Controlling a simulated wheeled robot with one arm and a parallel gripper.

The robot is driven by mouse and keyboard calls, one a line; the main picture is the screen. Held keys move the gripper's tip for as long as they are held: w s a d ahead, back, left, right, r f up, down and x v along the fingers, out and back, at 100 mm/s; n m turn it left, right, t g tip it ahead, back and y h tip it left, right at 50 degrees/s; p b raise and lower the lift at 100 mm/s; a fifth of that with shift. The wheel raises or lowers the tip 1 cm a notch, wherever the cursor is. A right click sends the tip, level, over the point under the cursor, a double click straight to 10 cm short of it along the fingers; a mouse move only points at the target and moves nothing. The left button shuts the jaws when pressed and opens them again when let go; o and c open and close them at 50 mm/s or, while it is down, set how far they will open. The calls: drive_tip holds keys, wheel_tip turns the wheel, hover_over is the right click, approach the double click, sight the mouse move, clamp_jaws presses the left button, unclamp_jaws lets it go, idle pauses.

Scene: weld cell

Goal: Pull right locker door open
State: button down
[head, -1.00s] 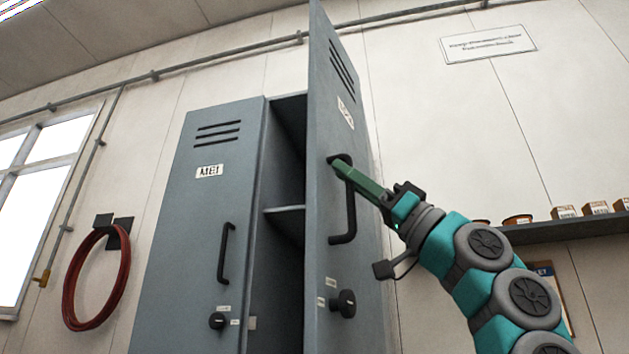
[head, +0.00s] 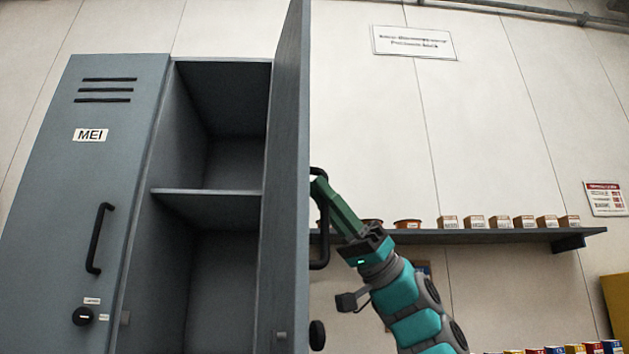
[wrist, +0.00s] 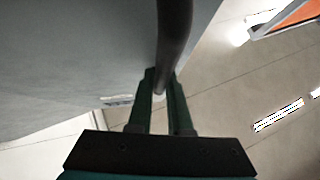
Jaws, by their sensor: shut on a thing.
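The right locker door (head: 285,190) stands wide open and shows nearly edge-on in the head view. Its black bar handle (head: 323,240) is on the face turned to the right. My gripper (head: 318,186) is shut on the handle near its upper end; its green fingers partly hide it. In the wrist view the handle (wrist: 173,40) runs between the two fingers (wrist: 160,92), beside the grey door face (wrist: 70,55). The open compartment (head: 225,160) has one shelf (head: 210,208) and looks empty.
The left locker door (head: 95,180), labelled MEI, is closed, with its own black handle (head: 99,238). A wall shelf (head: 470,237) with several small boxes and bowls runs behind my arm on the right. A yellow object (head: 616,300) stands at the far right.

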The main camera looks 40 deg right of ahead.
drive_tip(key=shift+f, duration=0.15)
drive_tip(key=c, duration=0.8)
unclamp_jaws()
drive_tip(key=shift+c, duration=0.2)
drive_tip(key=shift+d, duration=0.1)
drive_tip(key=w+v, duration=0.1)
drive_tip(key=v, duration=0.6)
drive_tip(key=shift+s+d+f, duration=0.2)
drive_tip(key=shift+s+f, duration=0.05)
drive_tip(key=shift+s, duration=0.3)
